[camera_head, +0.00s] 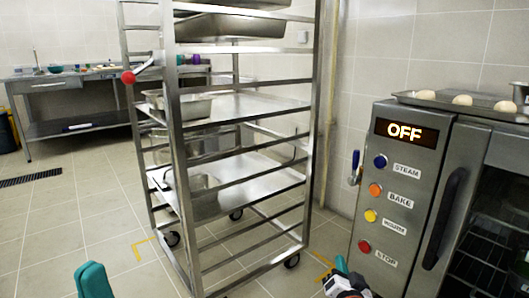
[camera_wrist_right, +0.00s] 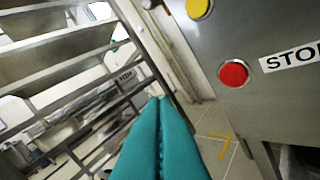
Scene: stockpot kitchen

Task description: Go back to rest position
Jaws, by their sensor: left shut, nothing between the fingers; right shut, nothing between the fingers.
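My left gripper (camera_head: 92,278) shows as teal fingers at the bottom edge of the head view, left of the rack. It is shut and empty. My right gripper (camera_head: 341,265) is at the bottom of the head view, between the rack and the oven. In the right wrist view its two teal fingers (camera_wrist_right: 160,125) lie together, shut with nothing between them. Both grippers appear apart from the rack and the oven. Most of both arms is out of view.
A wheeled steel rack (camera_head: 184,190) with metal pans stands ahead. The oven (camera_head: 405,215), its display reading OFF, stands at right with a tray (camera_head: 412,100) of dough on top. A steel table (camera_head: 60,82) is at the back left. The tiled floor (camera_head: 75,225) at left is clear.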

